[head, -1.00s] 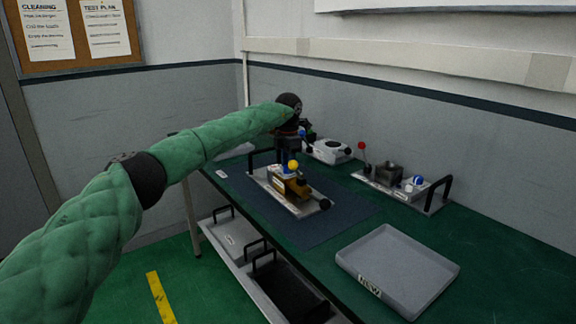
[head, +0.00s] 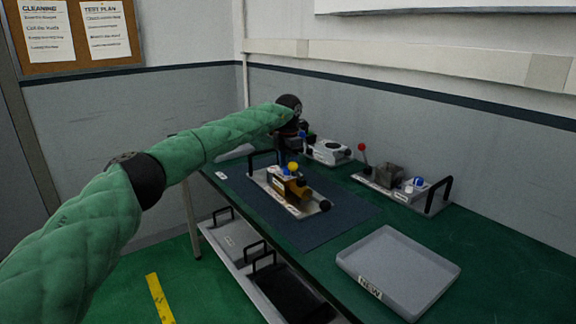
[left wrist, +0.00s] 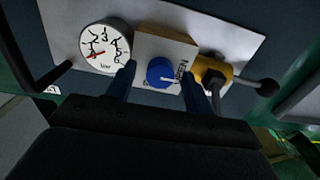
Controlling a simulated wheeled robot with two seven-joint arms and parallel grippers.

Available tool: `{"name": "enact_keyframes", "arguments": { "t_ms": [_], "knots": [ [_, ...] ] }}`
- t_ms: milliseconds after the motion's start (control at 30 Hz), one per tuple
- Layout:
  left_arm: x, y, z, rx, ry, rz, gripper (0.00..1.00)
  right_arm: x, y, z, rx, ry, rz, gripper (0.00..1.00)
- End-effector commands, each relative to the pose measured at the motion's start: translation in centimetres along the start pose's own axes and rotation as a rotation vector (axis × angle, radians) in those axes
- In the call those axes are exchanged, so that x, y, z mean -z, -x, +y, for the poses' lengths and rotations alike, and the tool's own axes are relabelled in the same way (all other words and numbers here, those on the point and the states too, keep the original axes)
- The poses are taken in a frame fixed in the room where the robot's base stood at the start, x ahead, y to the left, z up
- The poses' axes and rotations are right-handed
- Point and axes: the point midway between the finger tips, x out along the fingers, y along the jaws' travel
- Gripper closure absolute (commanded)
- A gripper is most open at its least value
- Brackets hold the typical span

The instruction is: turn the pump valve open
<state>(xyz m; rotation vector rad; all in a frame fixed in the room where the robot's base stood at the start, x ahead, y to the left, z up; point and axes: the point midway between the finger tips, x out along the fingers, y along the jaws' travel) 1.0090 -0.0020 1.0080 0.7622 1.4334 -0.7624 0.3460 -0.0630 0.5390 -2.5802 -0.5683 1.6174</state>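The pump unit's plate (head: 258,179) lies on the dark mat and carries a brown block with a blue valve knob (head: 286,172). In the left wrist view the round blue knob (left wrist: 160,72) has a white line pointing right, towards lettering partly hidden by a finger; "PEN" is readable. A white gauge (left wrist: 104,46) with a red needle is left of it. A yellow part (left wrist: 213,71) with a black-ended lever is right of it. My left gripper (left wrist: 158,84) is open, its fingers on either side of the knob; contact cannot be told. My right gripper is out of view.
An empty grey tray (head: 397,272) marked NEW lies at the table's front right. Another unit with a red-ball lever (head: 363,148) and black handle stands behind right. A white device (head: 328,151) is near the wall. The green tabletop between them is clear.

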Motion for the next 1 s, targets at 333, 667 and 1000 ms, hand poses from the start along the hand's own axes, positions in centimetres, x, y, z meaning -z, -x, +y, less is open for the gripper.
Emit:
{"name": "enact_keyframes", "arguments": {
  "t_ms": [333, 667, 1000],
  "knots": [
    [0.0, 0.6, 0.0, -0.001, 0.0, -0.001, 0.48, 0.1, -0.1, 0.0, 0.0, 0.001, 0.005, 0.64],
    [0.0, 5.2, 0.0, -0.001, 0.0, -0.001, 0.48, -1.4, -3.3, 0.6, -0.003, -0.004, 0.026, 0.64],
    [0.0, 7.7, 0.0, 0.001, 0.0, 0.001, 0.48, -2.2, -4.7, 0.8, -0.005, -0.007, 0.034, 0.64]
  ]
}}
